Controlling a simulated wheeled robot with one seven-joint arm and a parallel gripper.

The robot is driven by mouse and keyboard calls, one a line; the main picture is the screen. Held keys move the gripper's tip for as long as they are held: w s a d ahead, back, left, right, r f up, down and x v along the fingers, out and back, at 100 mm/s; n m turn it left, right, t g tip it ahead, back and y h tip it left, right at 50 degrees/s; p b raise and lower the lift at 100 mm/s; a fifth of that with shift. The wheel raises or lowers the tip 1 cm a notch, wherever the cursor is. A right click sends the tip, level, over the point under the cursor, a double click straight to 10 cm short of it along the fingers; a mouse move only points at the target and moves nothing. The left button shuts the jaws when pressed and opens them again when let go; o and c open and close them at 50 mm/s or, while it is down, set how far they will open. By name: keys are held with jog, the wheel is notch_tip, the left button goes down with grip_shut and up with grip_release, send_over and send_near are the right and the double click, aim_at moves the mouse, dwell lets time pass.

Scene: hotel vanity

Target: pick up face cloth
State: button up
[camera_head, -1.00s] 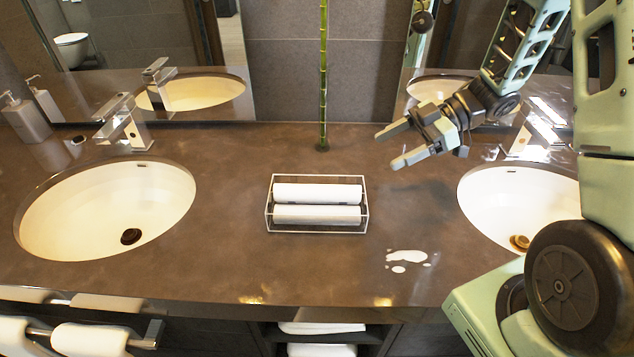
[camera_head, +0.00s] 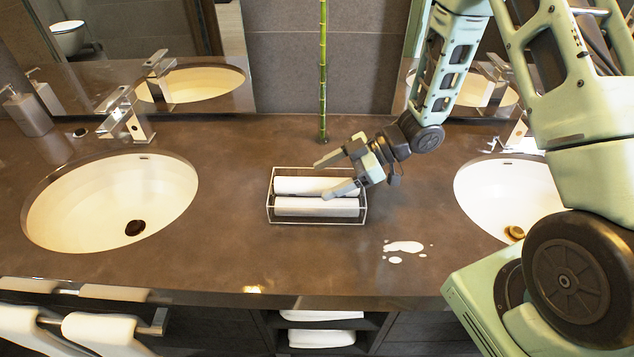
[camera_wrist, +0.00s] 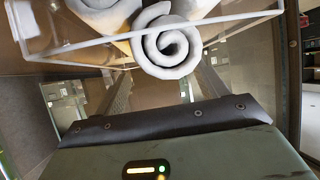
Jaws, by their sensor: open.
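Two rolled white face cloths lie side by side in a clear box (camera_head: 272,218) on the counter, a back cloth (camera_head: 298,186) and a front cloth (camera_head: 312,207). My gripper (camera_head: 332,180) is open, its fingers pointing left above the right part of the box. The near finger overlaps the cloths in the head view; I cannot tell whether it touches them. In the wrist view the spiral end of one roll (camera_wrist: 168,46) is at the top centre, behind the box's clear wall (camera_wrist: 90,45). Nothing is held.
Sinks lie to the left (camera_head: 70,205) and right (camera_head: 490,200) of the box. A bamboo stalk (camera_head: 323,70) stands behind it. A white liquid spill (camera_head: 404,247) is on the counter at front right. The counter left of the box is clear.

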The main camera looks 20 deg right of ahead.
jog(key=shift+x, duration=0.85)
jog(key=c, duration=1)
jog(key=shift+c, duration=0.2)
jog(key=shift+r, duration=0.1)
